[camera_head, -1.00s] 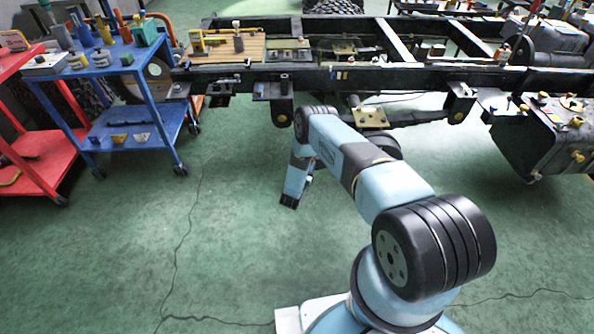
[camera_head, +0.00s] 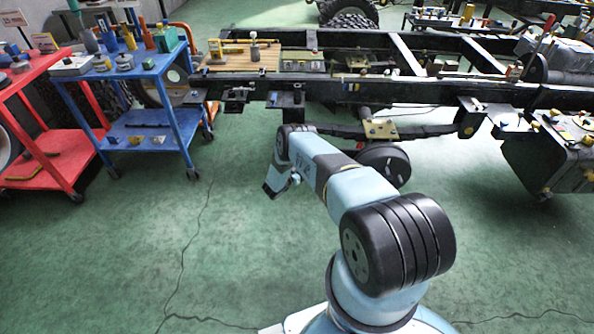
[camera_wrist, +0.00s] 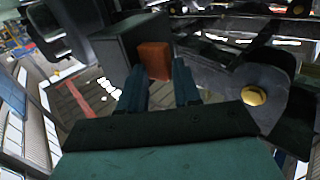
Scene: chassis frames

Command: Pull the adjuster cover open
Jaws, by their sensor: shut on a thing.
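An orange-brown block (camera_wrist: 154,60), which looks like the adjuster cover, stands against a dark grey box (camera_wrist: 118,52) in the wrist view. My gripper (camera_wrist: 160,74) is shut on it, with one teal finger at each side of its lower end. The head view shows my arm reaching forward toward the chassis frame (camera_head: 400,92), with its wrist bent down to the left. The cover and my fingertips cannot be made out in that view.
A rounded dark bracket with a yellow bolt (camera_wrist: 254,95) is close to the right of my fingers. A blue cart (camera_head: 128,72) and a red cart (camera_head: 50,166) stand at the left. Green floor (camera_head: 235,240) is clear between the carts and my arm.

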